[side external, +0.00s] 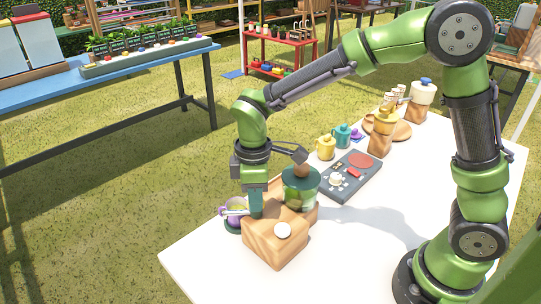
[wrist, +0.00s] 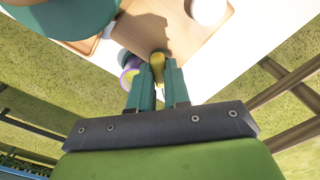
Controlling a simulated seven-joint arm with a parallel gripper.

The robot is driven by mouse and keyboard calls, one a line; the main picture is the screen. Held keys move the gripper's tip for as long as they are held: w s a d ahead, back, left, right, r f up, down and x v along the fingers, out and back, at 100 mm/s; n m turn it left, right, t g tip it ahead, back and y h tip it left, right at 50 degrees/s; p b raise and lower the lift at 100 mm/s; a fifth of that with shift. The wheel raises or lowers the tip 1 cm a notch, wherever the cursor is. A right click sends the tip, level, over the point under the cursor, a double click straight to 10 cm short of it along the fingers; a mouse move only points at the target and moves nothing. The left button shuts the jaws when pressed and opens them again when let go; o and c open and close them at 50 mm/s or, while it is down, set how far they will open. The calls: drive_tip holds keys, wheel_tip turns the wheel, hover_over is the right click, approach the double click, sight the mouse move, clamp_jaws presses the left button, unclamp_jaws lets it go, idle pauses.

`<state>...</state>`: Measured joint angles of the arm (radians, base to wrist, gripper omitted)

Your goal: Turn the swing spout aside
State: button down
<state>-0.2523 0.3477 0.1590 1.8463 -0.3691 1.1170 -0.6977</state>
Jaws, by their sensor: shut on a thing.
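My gripper (side external: 256,212) points down at the left side of a wooden stand (side external: 272,246) in the side view. In the wrist view its teal fingers (wrist: 158,80) are closed around a yellow piece (wrist: 157,66), which looks like the swing spout. The fingers hide part of it. A green-lidded tank (side external: 301,188) stands just behind the stand; its teal top (wrist: 70,15) fills the upper left of the wrist view. A purple and teal cup (side external: 235,224) sits left of the fingers, and it shows beside them in the wrist view (wrist: 128,74).
A white round piece (side external: 282,230) lies on top of the stand. Behind are a grey tray (side external: 348,183), a yellow mug (side external: 325,148), a teal mug (side external: 342,136) and wooden dispensers (side external: 381,138). The white table (side external: 205,262) is clear at the front left.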

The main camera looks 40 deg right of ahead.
drive_tip(key=n, duration=0.4)
drive_tip(key=shift+r+n, duration=0.1)
drive_tip(key=shift+n, duration=2)
drive_tip(key=c, duration=1.1)
unclamp_jaws()
wheel_tip(320, 180, up, 17)
drive_tip(key=shift+f, duration=0.1)
